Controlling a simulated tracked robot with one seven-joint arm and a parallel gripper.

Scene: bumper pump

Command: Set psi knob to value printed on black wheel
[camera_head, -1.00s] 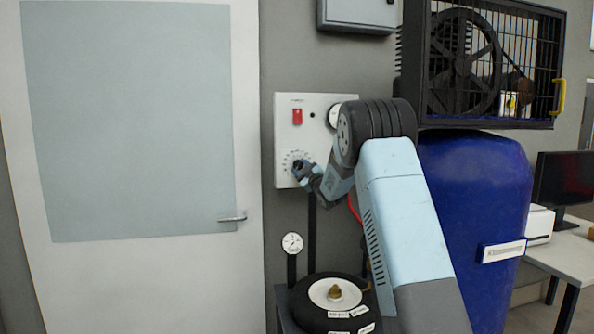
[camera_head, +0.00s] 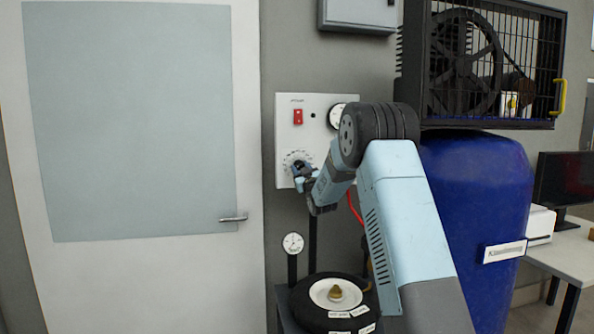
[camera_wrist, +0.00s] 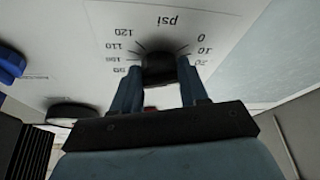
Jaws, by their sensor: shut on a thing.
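The psi knob (camera_wrist: 160,68) is dark and round, on a white panel with a printed psi scale around it. The wrist view shows the scale upside down, with 0, 10, 110 and 120 legible. My gripper (camera_wrist: 160,88) has a finger on each side of the knob and is shut on it. In the head view the knob (camera_head: 298,167) sits low on the white panel (camera_head: 318,108), partly hidden by my gripper (camera_head: 304,174). The black wheel (camera_head: 312,315) lies on a stand below, with white labels on it; their print is too small to read.
A red switch (camera_head: 298,117) and a gauge (camera_head: 336,116) are on the panel. A small gauge (camera_head: 293,243) stands by the wheel. A blue tank (camera_head: 475,200) is at the right, below a caged fan (camera_head: 490,65). A white door (camera_head: 248,140) is at the left.

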